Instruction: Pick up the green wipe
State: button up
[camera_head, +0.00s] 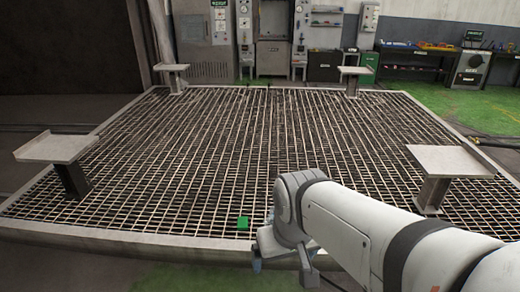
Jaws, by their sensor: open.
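The green wipe (242,222) is a small, flat, bright green patch at the near edge of the metal grating, left of my arm's end. My gripper (283,268) is at the end of my white arm, low in the picture and pointing down. It is just right of the wipe and nearer to me, apart from it in the picture. Its jaws are open, with nothing seen between them. Its height above the floor is hard to tell, and the wrist partly hides the fingers.
The wide grating (250,150) has a pale raised rim (130,239). Flat-topped posts stand near its corners, at left (57,148), right (449,160), back left (171,67) and back right (354,70). Cabinets (205,45) and a workbench (412,57) line the back. The grating's middle is clear.

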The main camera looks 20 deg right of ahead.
aim_at(242, 222)
jog(key=z, duration=0.4)
jog(key=k, duration=0.3)
jog(key=u, duration=0.95)
jog(key=i, duration=1.2)
jog(key=z, duration=0.45)
jog(key=i, duration=0.9)
jog(key=z, duration=0.75)
